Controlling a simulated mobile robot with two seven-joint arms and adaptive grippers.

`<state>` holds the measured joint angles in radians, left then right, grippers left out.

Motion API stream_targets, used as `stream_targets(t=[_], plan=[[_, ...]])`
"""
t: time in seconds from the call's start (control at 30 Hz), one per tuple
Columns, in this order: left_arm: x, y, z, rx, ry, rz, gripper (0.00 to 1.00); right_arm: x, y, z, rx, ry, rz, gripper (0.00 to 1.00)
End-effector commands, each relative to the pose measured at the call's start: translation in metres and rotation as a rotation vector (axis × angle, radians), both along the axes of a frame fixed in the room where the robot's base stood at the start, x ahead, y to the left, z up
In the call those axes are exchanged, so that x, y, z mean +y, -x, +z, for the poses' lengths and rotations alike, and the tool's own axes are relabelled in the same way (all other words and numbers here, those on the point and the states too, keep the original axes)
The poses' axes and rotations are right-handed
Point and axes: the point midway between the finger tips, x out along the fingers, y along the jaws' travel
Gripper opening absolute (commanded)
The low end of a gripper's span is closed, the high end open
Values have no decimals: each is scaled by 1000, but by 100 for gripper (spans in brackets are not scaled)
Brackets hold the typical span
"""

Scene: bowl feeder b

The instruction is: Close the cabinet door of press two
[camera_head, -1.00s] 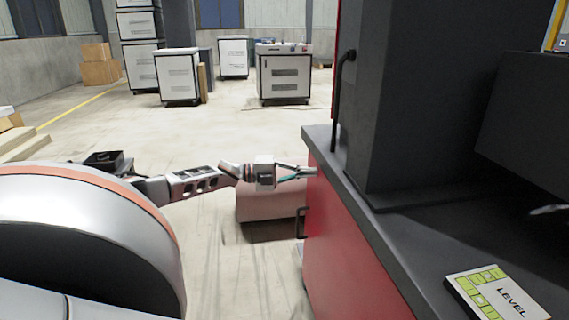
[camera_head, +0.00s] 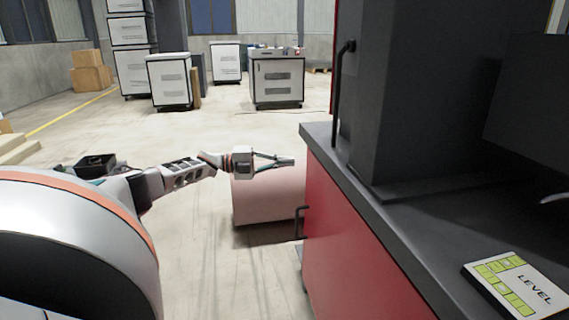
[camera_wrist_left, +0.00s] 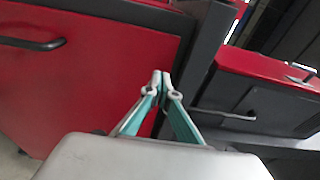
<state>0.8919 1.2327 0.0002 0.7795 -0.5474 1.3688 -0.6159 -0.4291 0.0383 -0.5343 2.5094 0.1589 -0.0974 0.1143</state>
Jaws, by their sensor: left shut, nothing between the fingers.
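The red cabinet (camera_head: 345,240) of a press stands on the right in the head view, under a dark grey top. A dark handle (camera_head: 300,222) shows by the panel's right edge. My left gripper (camera_head: 293,160) is shut and empty, in front of the panel's upper part. In the left wrist view its fingertips (camera_wrist_left: 161,76) meet in front of a large red panel (camera_wrist_left: 80,85) with a black handle (camera_wrist_left: 30,44). I cannot tell whether they touch it.
A level plate (camera_head: 515,287) lies on the dark counter (camera_head: 400,225) below the dark press column (camera_head: 420,100). White cabinets (camera_head: 277,80) and cardboard boxes (camera_head: 90,75) stand far back. The floor between is mostly clear.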

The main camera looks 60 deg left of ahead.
Motion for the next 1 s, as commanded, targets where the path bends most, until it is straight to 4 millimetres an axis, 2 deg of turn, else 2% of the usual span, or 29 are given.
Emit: stream_targets(t=[0.1, 0.5, 1.0], plan=[[9, 0, -1, -1, 0, 4, 0, 3, 0, 1, 9, -50, -23, 26], [25, 0, 0, -4, -3, 4, 0, 3, 0, 2, 5, -40, -18, 26], [30, 0, 0, 0, 0, 1, 0, 1, 0, 1, 4, -31, -17, 26]])
